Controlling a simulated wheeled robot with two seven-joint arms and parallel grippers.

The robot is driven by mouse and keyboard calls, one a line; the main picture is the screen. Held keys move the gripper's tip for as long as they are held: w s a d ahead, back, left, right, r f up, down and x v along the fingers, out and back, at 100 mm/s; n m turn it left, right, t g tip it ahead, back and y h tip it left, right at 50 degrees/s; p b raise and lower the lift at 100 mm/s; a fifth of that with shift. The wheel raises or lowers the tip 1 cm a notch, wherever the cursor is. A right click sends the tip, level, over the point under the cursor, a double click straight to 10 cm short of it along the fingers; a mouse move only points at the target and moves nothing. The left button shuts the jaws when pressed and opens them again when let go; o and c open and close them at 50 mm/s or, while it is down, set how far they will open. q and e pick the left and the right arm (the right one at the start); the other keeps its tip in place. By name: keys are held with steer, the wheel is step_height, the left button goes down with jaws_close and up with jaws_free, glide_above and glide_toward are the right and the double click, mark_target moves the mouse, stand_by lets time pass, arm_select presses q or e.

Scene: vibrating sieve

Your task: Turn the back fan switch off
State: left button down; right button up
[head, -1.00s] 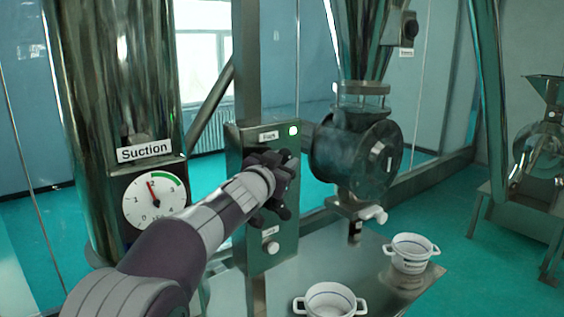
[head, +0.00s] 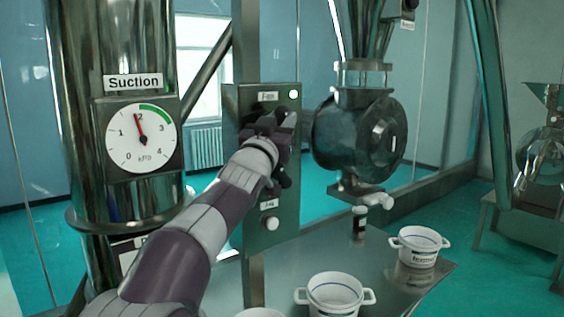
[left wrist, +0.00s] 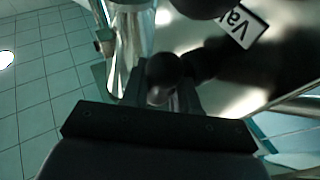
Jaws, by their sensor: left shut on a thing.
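A dark upright control panel (head: 229,127) stands on a post in the middle of the head view. It has a "Fan" label (head: 268,96) and a bright white lamp (head: 293,95) at its top. My left gripper (head: 280,138) is at the panel, just below that label, and hides the switch there. In the left wrist view a dark round knob (left wrist: 164,72) sits between the fingers, and the gripper is shut on it. Its on or off position cannot be told. My right gripper is not in view.
A second, pale knob (head: 271,223) is lower on the panel. A suction gauge (head: 141,137) is on the metal column at left, its needle near 2. A round metal housing (head: 357,138) is close on the right. White pots (head: 336,291) stand on the metal table (head: 385,280).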

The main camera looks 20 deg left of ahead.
arm_select(q)
steer(key=n+t+y+b, duration=0.1)
steer(key=b, duration=0.2)
steer(key=n+t+y+b, duration=0.1)
steer(key=n+t+b, duration=0.1)
steer(key=b, duration=0.1)
steer(key=shift+f+n, duration=0.3)
steer(key=shift+f, duration=0.1)
steer(key=shift+r+n+t+y+b, duration=0.25)
steer(key=shift+n+t+y+b, duration=0.35)
steer(key=shift+n+y, duration=0.4)
steer(key=shift+s+r+n+t+y, duration=0.15)
steer(key=shift+n+t+y, duration=0.25)
steer(key=shift+n+y, duration=1.3)
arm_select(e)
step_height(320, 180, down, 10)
arm_select(q)
steer(key=shift+y, duration=0.4)
steer(key=c, duration=1.2)
jaws_free()
steer(key=shift+s+a, duration=0.1)
steer(key=shift+s, duration=0.05)
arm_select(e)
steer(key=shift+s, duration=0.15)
